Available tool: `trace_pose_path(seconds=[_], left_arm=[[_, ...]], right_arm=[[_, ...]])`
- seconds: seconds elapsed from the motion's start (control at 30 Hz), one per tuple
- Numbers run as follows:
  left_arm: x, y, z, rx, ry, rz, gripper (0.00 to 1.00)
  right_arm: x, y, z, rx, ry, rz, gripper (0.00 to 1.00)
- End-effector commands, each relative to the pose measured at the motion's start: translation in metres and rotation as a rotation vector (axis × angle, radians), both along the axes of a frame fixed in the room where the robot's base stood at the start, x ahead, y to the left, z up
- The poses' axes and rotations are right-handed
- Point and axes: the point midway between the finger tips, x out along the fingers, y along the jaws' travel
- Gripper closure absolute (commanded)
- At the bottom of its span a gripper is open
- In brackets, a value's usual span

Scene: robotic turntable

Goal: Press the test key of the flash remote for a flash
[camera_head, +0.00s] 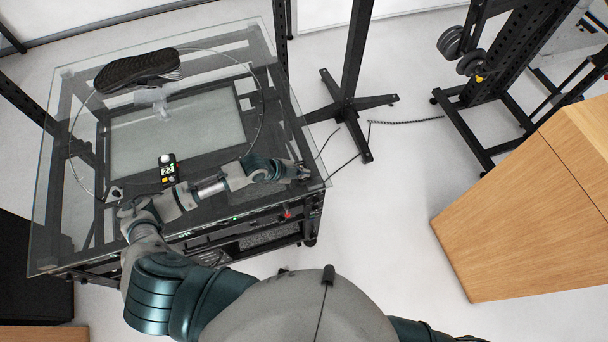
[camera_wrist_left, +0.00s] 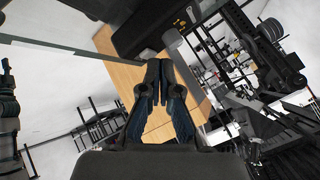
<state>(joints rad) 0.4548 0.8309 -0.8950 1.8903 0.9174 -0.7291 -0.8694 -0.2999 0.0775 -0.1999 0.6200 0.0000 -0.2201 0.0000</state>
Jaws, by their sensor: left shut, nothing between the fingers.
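The flash remote (camera_head: 167,168) is a small black device with a lit display, a pale round part on top and a yellow key at its lower end. It lies on the glass top of the turntable (camera_head: 62,200), near its front. My left arm reaches across in front of it. My left gripper (camera_head: 303,173) is at the right edge of the glass, well to the right of the remote. In the left wrist view the gripper (camera_wrist_left: 158,85) has its fingers together with nothing between them. The remote is not visible there. My right gripper is out of view.
A dark shoe (camera_head: 137,70) rests on a clear stand at the back of the glass. A black stand (camera_head: 347,100) is right of the table. A wooden cabinet (camera_head: 530,200) stands at the right. Open floor lies between table and cabinet.

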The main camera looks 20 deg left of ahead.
Motion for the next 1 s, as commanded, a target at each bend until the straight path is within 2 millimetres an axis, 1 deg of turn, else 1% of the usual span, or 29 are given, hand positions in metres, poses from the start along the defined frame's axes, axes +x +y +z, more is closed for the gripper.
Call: trace_pose_path(seconds=[0.43,0.7,0.83,1.0], left_arm=[[0.000,0.000,-0.006,0.000,0.001,-0.001,1.00],[0.000,0.000,-0.005,0.000,0.001,-0.001,1.00],[0.000,0.000,-0.001,0.000,0.001,-0.001,1.00],[0.000,0.001,0.009,0.000,0.000,0.000,1.00]], right_arm=[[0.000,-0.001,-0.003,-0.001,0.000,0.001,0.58],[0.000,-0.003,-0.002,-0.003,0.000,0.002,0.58],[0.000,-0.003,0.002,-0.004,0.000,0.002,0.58],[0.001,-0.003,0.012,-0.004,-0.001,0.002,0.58]])
